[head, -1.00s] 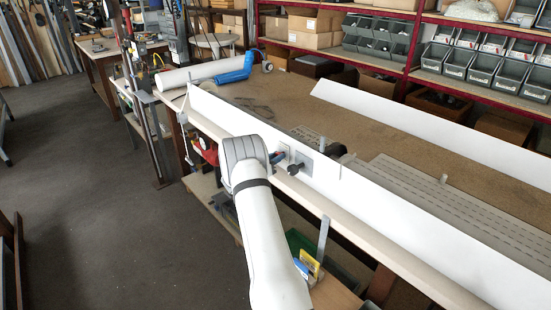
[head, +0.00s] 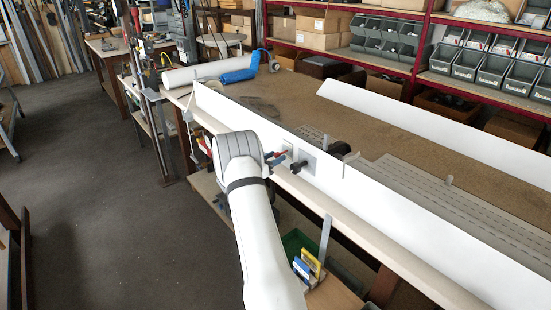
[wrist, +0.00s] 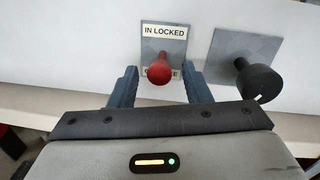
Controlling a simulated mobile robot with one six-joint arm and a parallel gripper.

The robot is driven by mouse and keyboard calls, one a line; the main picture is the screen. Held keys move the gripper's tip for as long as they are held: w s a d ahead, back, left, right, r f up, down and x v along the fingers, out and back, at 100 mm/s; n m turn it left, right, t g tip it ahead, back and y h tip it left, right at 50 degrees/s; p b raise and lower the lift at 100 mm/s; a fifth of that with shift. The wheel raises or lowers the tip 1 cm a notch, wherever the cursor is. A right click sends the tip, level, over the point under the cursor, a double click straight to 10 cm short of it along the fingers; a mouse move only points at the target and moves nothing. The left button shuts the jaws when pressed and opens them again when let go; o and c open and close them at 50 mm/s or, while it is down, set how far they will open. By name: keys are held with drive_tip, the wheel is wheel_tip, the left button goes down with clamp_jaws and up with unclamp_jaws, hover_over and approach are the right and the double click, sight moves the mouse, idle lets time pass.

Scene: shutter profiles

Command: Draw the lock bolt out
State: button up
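The lock bolt's red knob (wrist: 159,71) stands out from a small grey plate (wrist: 164,45) labelled "IN LOCKED" on a white profile. A second line of lettering below is mostly hidden by the knob. My gripper (wrist: 160,85) is open, with one blue finger on each side of the red knob in the picture. Gaps show between the knob and both fingers. In the head view, the blue and red tips (head: 277,158) show small beside my wrist, close to the profile.
A black knob (wrist: 259,81) on a grey square plate (wrist: 233,52) sits just right of the right finger. The long white profile (head: 400,205) runs along the bench edge. Another white profile (head: 420,132) lies behind it. An upright metal strip (head: 325,238) stands in front.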

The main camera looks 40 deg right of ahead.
drive_tip(key=shift+a, duration=0.1)
drive_tip(key=a+b, duration=0.1)
drive_tip(key=a, duration=0.6)
drive_tip(key=shift+s+a+b, duration=0.3)
drive_tip(key=shift+a+b, duration=0.05)
